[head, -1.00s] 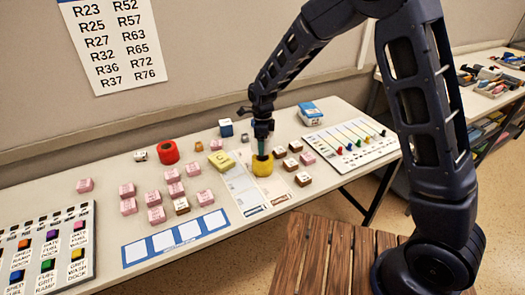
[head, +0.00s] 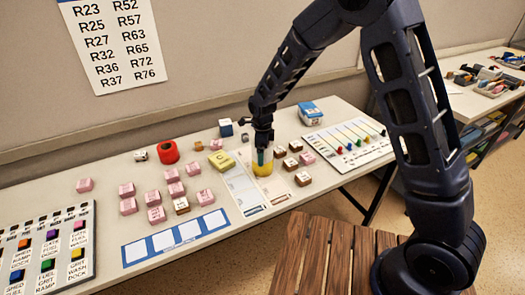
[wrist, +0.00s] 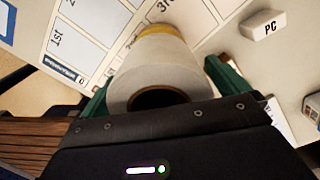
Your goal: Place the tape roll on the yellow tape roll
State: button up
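A pale grey-white tape roll (wrist: 155,72) is between the green fingers of my gripper (wrist: 160,82) in the wrist view, its dark hole facing the camera. The fingers lie close against its two sides. The yellow tape roll (head: 262,169) stands on the table under my gripper in the head view. Its yellow edge (wrist: 168,29) shows past the far end of the pale roll in the wrist view. The pale roll appears lined up over it. I cannot tell whether the two rolls touch, as my gripper and the pale roll hide the contact.
Several pink blocks (head: 153,198) lie left of the rolls, and brown-sided blocks (head: 290,163) stand close at the right. A red roll (head: 168,152) and a yellow block (head: 221,161) are further left. A blue-white box (head: 311,113) is behind. A slider board (head: 347,140) is at the right.

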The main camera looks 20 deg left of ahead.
notch_tip(320, 180, up, 12)
jog(key=shift+r, duration=0.2)
dwell(0.5)
jog(key=w+d+r+n+t, duration=0.15)
jog(key=d+r, duration=0.35)
jog(key=d, duration=0.5)
jog(key=w+d+r+n+y, duration=0.1)
jog(key=d+r+n, duration=0.3)
jog(key=d, duration=0.5)
jog(key=w+d+r+n, duration=0.1)
jog(key=w+d+r, duration=0.1)
jog(key=d+r, duration=0.65)
jog(key=s+d+n+t, duration=0.1)
jog(key=s+d+n, duration=0.3)
jog(key=s+d, duration=0.4)
jog(key=s+d+r+n+t+h, duration=0.1)
jog(key=s+d+n, duration=0.4)
jog(key=d, duration=1.2)
jog(key=s+t, duration=0.1)
jog(key=s, duration=0.2)
jog(key=shift+s+r, duration=0.2)
jog(key=shift+s, duration=0.2)
